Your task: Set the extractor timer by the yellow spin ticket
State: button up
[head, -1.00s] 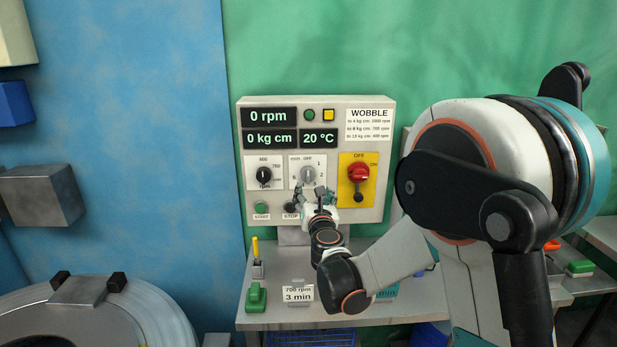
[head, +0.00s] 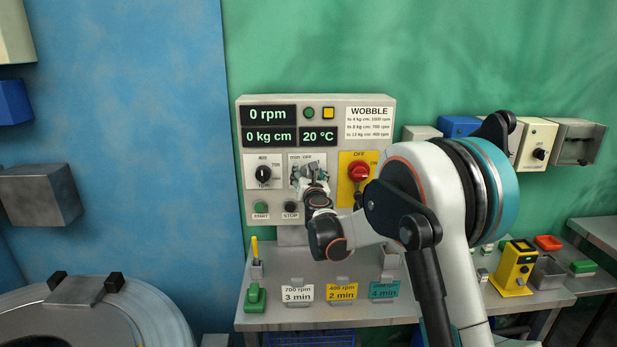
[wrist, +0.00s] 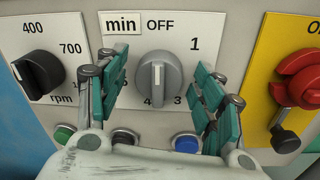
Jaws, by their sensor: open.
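The yellow spin ticket (head: 342,289) stands on the bench and reads 400 rpm, 2 min. The timer dial is a grey knob (wrist: 158,78) on a white plate marked min, OFF, 1, 3 and 4; the mark for 2 is hidden behind a finger. The knob's ridge stands upright, towards OFF. In the head view my gripper (head: 310,175) covers most of the dial.
The black rpm knob (wrist: 38,75) is left of the timer, and the red switch (wrist: 297,80) on yellow is right. START (head: 261,207) and STOP (head: 290,207) buttons sit below. A white ticket (head: 297,293) and a teal ticket (head: 384,289) flank the yellow one.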

jog(key=c, duration=1.1)
jog(key=shift+o, duration=0.3)
jog(key=shift+m, duration=0.4)
jog(key=m, duration=0.4)
jog(key=shift+f+b, duration=0.1)
jog(key=shift+b, duration=0.3)
jog(key=m, duration=0.5)
jog(key=shift+m+t+b, duration=0.3)
jog(key=m, duration=0.5)
jog(key=shift+f+m+h, duration=0.15)
jog(key=shift+m+h, duration=0.15)
jog(key=shift+h, duration=0.1)
jog(key=shift+m+b, duration=0.3)
jog(key=shift+m, duration=2)
jog(key=shift+h, duration=0.3)
